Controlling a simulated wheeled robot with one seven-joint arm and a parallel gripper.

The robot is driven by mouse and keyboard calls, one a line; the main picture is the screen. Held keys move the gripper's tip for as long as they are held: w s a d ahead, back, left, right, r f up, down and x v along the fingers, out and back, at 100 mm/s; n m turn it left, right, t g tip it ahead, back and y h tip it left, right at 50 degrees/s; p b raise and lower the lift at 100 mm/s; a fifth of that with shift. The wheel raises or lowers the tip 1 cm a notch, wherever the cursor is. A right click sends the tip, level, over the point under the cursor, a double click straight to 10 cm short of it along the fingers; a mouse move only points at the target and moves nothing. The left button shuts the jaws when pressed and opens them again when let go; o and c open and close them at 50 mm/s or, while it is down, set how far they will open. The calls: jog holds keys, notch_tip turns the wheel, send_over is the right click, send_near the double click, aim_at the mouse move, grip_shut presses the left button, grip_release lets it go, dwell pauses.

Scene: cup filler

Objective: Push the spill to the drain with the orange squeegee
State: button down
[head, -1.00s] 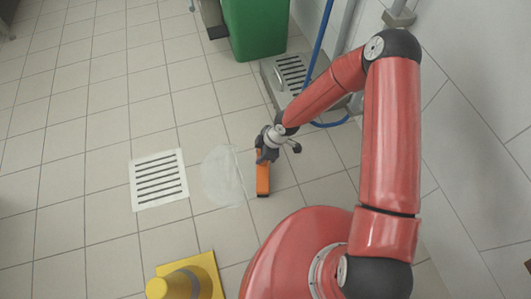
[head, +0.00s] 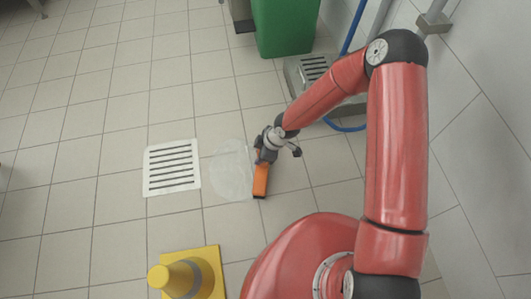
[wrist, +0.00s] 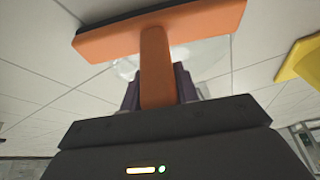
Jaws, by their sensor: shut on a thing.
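The orange squeegee (head: 260,181) is in my gripper (head: 264,157), its head low at the floor along the right edge of the spill. In the wrist view my gripper (wrist: 158,92) is shut on the squeegee's upright handle (wrist: 155,65), with the wide squeegee head (wrist: 190,17) beyond it. The spill (head: 230,172) is a pale, clear puddle on the tiles, between the squeegee and the drain; part of it also shows behind the handle in the wrist view (wrist: 205,58). The drain (head: 172,167) is a white square grate with dark slots, left of the spill.
A yellow cone (head: 188,277) stands on the floor below the drain. A green bin (head: 285,25) and a second grated basin (head: 315,70) with a blue hose (head: 354,45) are at the back right by the wall. Floor left of the drain is clear.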

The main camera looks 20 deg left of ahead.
jog(key=s+a, duration=0.4)
jog(key=a, duration=0.4)
jog(key=s+a, duration=0.5)
jog(key=a, duration=0.3)
jog(key=shift+s+a, duration=0.25)
dwell(1.6)
jog(key=shift+w, duration=0.1)
dwell(1.6)
notch_tip(320, 180, up, 7)
jog(key=p, duration=0.3)
jog(key=shift+p, duration=0.4)
dwell(0.3)
